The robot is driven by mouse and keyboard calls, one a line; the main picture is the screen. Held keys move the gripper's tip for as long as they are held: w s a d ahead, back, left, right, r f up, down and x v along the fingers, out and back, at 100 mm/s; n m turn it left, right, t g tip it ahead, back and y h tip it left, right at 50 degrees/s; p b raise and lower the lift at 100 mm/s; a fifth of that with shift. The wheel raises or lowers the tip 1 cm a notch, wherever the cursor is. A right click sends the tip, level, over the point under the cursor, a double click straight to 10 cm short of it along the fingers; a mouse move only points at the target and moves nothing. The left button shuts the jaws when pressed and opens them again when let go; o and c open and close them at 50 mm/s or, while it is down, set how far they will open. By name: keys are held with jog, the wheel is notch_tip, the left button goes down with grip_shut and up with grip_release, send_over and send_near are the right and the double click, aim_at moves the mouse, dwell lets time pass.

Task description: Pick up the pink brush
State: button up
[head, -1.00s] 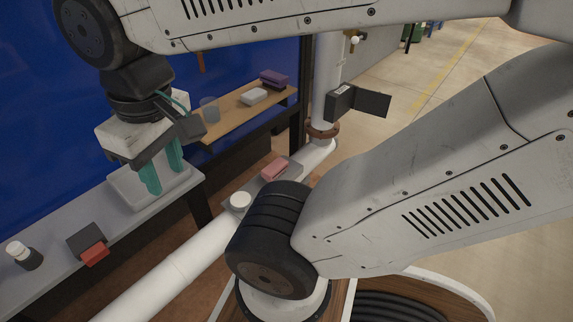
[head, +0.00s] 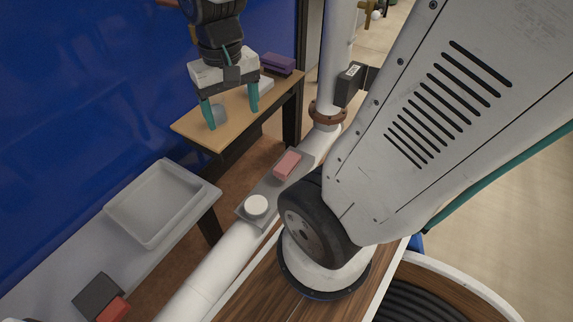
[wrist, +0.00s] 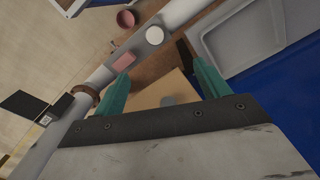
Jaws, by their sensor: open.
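The pink brush (head: 288,164) looks like a small pink block lying on a grey plate (head: 268,194) fixed along the white pipe. It also shows in the wrist view (wrist: 124,62), just beyond the tip of the left finger in that picture. My gripper (head: 231,108) is open and empty. In the head view it hangs over the wooden shelf, up and left of the brush and clearly apart from it. Both teal fingers also show in the wrist view (wrist: 160,72). No part of the brush is covered by the gripper.
A round white object (head: 256,206) sits on the same plate. A grey tray (head: 157,236) stands on the left bench, with a red and dark block (head: 112,309) nearby. The wooden shelf (head: 190,124) holds a translucent cup and a purple block (head: 277,64). My arm fills the right.

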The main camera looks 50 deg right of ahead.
jog(key=w+d+f+m+g, duration=0.1)
jog(key=w+d+f+m, duration=0.3)
jog(key=d+f, duration=0.7)
jog(key=m+t, duration=0.1)
jog(key=m, duration=0.8)
send_over(287, 162)
jog(key=f, duration=2.4)
jog(key=shift+s+a+f, duration=0.1)
jog(key=shift+s+f, duration=0.25)
jog(key=shift+s, duration=0.05)
jog(key=f, duration=0.5)
jog(key=shift+w+f, duration=0.3)
jog(key=shift+f, duration=0.05)
jog(key=c, duration=1.2)
jog(key=shift+r, duration=0.1)
